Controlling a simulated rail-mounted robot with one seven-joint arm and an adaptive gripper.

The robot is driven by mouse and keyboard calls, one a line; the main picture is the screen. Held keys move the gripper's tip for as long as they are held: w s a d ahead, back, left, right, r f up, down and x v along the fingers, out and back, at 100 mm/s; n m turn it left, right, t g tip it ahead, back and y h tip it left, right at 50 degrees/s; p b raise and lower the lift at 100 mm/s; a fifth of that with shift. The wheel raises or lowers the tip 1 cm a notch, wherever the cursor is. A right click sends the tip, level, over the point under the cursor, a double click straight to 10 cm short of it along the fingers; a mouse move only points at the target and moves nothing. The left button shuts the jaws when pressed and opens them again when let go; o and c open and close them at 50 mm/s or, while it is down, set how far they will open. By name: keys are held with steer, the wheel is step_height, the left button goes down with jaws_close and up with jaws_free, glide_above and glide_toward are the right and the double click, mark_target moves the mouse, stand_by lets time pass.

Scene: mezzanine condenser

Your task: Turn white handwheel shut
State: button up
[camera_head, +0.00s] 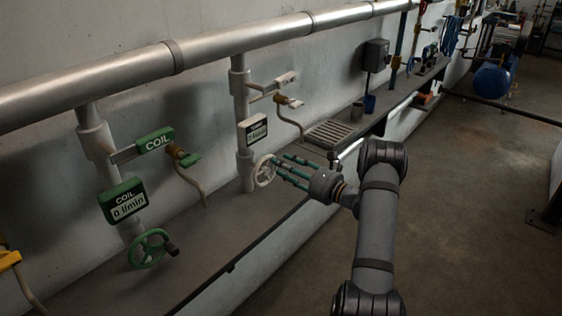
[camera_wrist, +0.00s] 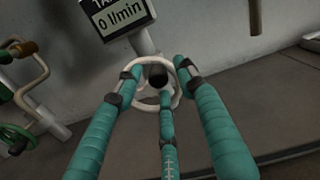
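The white handwheel (camera_head: 264,171) is on the white vertical pipe, below a label box. In the wrist view the white rim (camera_wrist: 177,101) shows around a dark hub, partly hidden by my fingers. My gripper (camera_head: 279,165) has three teal fingers and points at the wheel from the right. In the wrist view my gripper (camera_wrist: 160,82) has its fingers spread, with the tips at the rim's left, right and lower sides. I cannot tell whether they touch it. The display (camera_wrist: 120,14) above the wheel reads 0 l/min.
A green handwheel (camera_head: 149,248) with a COIL display (camera_head: 123,202) is on the pipe to the left. A large silver pipe (camera_head: 215,48) runs overhead along the wall. A drain grate (camera_head: 330,134) lies on the ledge beyond the wheel.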

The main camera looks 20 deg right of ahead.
steer(key=shift+x, duration=0.85)
steer(key=c, duration=0.3)
jaws_close()
